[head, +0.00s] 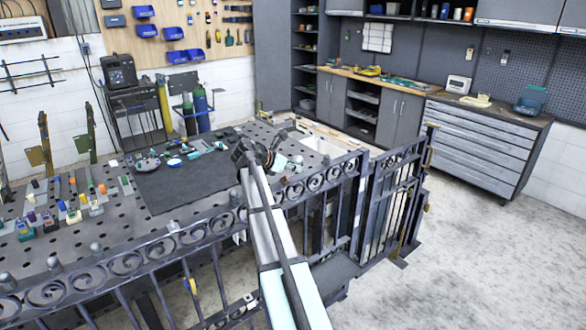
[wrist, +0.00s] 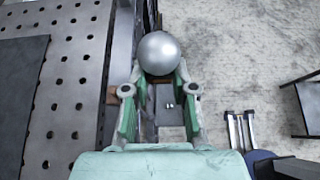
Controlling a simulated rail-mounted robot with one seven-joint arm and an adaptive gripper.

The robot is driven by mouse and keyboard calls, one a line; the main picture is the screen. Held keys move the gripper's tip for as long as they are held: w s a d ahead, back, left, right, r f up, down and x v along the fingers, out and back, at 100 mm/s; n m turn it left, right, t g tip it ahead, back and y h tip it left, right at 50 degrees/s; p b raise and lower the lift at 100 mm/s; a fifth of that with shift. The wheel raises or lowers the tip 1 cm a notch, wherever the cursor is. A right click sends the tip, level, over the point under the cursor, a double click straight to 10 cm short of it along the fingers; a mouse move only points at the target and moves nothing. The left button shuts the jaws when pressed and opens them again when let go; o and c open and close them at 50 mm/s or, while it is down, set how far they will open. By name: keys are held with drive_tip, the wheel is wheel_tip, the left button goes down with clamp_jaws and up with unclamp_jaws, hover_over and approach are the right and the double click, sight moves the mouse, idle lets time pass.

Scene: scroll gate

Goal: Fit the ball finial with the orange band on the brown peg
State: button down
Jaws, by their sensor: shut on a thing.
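A smooth silver ball finial (wrist: 160,53) sits between the fingertips of my gripper (wrist: 161,76) in the wrist view. The green-and-grey fingers are shut on it. I see no orange band from this side; the lower part is hidden behind the ball and fingers. In the head view my gripper (head: 262,156) is small and dark, near the table's right end and the gate; the ball cannot be made out there. I cannot pick out the brown peg for sure; a small brownish patch (wrist: 111,95) shows beside the left finger in the wrist view.
The dark scroll gate (head: 340,178) runs along the front of the perforated table (head: 150,215). Small coloured parts stand on the table's left (head: 75,213), and tools lie on its dark mat (head: 190,185). Open concrete floor (head: 480,260) lies to the right.

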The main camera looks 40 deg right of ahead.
drive_tip(key=b, duration=0.4)
hover_over(281, 184)
drive_tip(key=shift+w+d+f, duration=0.15)
drive_tip(key=shift+w+f, duration=0.05)
drive_tip(key=shift+f, duration=0.8)
idle(1.3)
drive_tip(key=shift+s+f, duration=0.1)
drive_tip(key=shift+f, duration=0.3)
drive_tip(key=shift+f+b, duration=0.9)
drive_tip(key=shift+f, duration=1.7)
idle(0.8)
drive_tip(key=c, duration=0.9)
unclamp_jaws()
drive_tip(key=shift+o, duration=0.2)
drive_tip(key=v, duration=1.2)
